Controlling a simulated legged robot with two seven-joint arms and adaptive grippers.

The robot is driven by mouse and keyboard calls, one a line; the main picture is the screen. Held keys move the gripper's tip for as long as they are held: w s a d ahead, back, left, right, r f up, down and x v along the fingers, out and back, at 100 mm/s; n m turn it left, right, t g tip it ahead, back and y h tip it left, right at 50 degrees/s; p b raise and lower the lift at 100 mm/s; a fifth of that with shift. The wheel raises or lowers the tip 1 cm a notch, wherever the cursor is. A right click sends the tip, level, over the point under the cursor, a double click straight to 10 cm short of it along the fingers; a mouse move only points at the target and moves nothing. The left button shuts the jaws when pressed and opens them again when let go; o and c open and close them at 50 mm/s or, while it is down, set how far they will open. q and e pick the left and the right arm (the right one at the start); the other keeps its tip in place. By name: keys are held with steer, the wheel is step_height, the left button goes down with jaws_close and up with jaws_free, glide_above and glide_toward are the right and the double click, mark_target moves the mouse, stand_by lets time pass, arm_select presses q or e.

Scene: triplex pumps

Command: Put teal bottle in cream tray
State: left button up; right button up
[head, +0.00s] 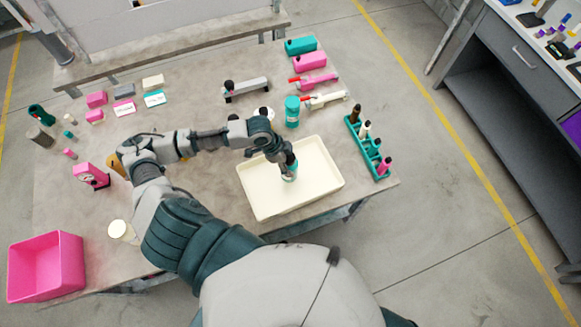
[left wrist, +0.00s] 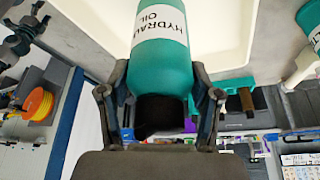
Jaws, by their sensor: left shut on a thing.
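The teal bottle (head: 291,175), with a black cap and a white "HYDRAULIC OIL" label, is held by my left gripper (head: 285,158) over the inside of the cream tray (head: 318,186). In the left wrist view the bottle (left wrist: 162,65) sits between the two fingers of the gripper (left wrist: 160,100), which are shut on it near its black cap. The tray (left wrist: 228,35) shows behind the bottle there. I cannot tell whether the bottle's base touches the tray floor. The tray is otherwise empty where I can see. My right gripper is not in view.
A larger teal container (head: 292,112) stands behind the tray. A teal rack (head: 369,149) with several small bottles stands to its right. Pink and teal boxes (head: 308,60) lie farther back. A pink bin (head: 46,266) is at the lower left. Bare table lies left of the tray.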

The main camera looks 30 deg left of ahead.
arm_select(q)
steer(key=shift+w+d+f, duration=0.1)
steer(key=shift+f, duration=0.25)
step_height(320, 180, down, 4)
steer(key=shift+r, duration=0.25)
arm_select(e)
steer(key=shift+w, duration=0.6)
arm_select(q)
steer(key=o, duration=1.4)
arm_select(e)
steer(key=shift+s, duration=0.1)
